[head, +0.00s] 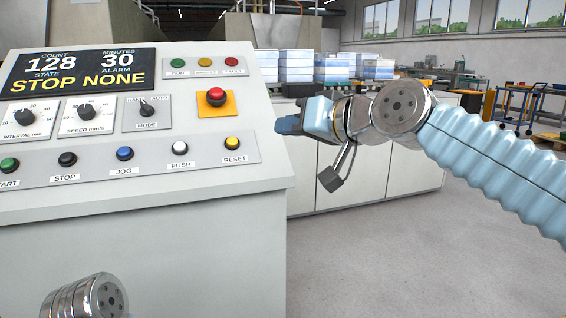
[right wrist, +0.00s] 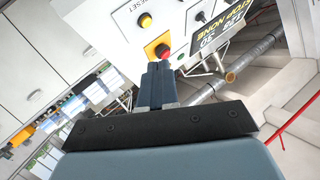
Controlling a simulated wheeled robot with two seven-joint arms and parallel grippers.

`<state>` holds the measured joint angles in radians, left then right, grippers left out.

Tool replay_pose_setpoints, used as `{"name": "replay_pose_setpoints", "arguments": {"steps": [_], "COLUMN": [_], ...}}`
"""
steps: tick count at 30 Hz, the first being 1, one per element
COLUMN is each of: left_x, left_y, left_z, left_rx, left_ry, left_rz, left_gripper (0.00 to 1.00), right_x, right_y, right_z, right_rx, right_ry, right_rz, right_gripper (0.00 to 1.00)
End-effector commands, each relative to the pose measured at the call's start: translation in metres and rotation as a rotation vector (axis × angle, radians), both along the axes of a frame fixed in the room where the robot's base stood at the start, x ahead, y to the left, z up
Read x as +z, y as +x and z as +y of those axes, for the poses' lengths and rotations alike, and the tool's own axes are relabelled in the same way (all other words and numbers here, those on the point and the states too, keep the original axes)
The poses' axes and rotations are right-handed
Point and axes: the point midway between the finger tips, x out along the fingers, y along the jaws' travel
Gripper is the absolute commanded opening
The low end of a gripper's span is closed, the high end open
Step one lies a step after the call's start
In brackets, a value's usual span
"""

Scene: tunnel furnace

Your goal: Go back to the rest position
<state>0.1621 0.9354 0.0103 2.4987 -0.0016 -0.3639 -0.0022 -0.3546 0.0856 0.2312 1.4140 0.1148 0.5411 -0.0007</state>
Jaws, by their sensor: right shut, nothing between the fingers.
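My right gripper (head: 282,125) is shut and empty. In the head view it points left, just beyond the right edge of the control panel (head: 265,165). In the right wrist view its closed fingers (right wrist: 160,68) point at the panel, with their tips just below the red emergency button (right wrist: 163,51) in the picture. That button (head: 216,97) sits on a yellow plate, above and left of the yellow RESET button (head: 232,143). The display (head: 80,68) reads count 128, minutes 30, state STOP, alarm NONE. Metal links of my left arm show at the bottom left; my left gripper is out of view.
Behind my right arm stands a low white cabinet (head: 345,190) with stacks of blue and white boxes (head: 297,66) on top. A blue cart (head: 518,102) and workbenches stand at the far right. The grey floor (head: 430,260) at the lower right is clear.

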Motion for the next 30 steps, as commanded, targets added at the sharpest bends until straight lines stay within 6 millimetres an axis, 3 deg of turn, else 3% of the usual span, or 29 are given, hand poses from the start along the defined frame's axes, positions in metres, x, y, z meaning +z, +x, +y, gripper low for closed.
{"name": "replay_pose_setpoints", "arguments": {"steps": [11,17,20,23,26,27,30], "left_x": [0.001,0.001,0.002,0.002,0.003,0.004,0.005], "left_y": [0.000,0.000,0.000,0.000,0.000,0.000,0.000], "left_z": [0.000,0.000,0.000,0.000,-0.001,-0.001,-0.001], "left_rx": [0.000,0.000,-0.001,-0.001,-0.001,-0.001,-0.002], "left_ry": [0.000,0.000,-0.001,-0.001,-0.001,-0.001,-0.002], "left_rz": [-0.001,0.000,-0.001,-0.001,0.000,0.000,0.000], "left_gripper": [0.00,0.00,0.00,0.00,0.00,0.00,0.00], "right_x": [-0.063,-0.128,-0.171,-0.230,-0.309,-0.344,-0.431], "right_y": [0.033,0.059,0.071,0.083,0.087,0.085,0.070], "right_z": [0.003,0.002,-0.001,-0.005,-0.015,-0.021,-0.036], "right_rx": [-0.032,-0.062,-0.081,-0.103,-0.132,-0.144,-0.170], "right_ry": [-0.036,-0.072,-0.094,-0.123,-0.160,-0.177,-0.216], "right_rz": [0.081,0.161,0.212,0.285,0.381,0.425,0.535], "right_gripper": [0.00,0.00,0.00,0.00,0.00,0.00,0.00]}}
